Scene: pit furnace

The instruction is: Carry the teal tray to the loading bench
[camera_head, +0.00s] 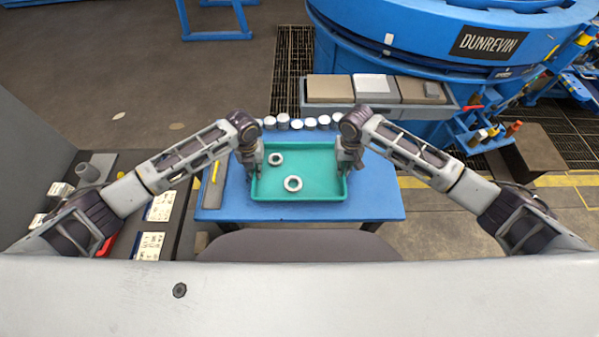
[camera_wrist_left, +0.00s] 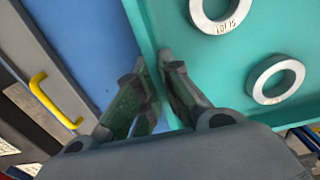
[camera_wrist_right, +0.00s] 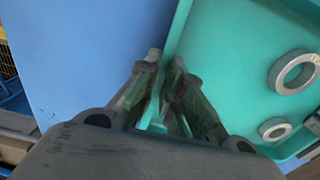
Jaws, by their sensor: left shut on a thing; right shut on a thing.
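The teal tray (camera_head: 318,188) is over the blue table in the middle of the head view, with two grey metal rings in it, one at the back left (camera_head: 276,159) and one near the middle (camera_head: 293,184). My left gripper (camera_head: 254,170) is shut on the tray's left wall; the left wrist view shows its fingers (camera_wrist_left: 160,88) on both sides of the wall. My right gripper (camera_head: 346,166) is shut on the right wall, with its fingers (camera_wrist_right: 163,80) around the rim. I cannot tell whether the tray touches the tabletop.
The blue table (camera_head: 385,200) has a row of pale cylinders (camera_head: 297,124) along its back edge. A yellow handle (camera_wrist_left: 50,98) is left of the tray. Behind stands a large blue round machine (camera_head: 430,40) with a shelf of boxes (camera_head: 330,89). A dark chair-like shape (camera_head: 300,246) is in front.

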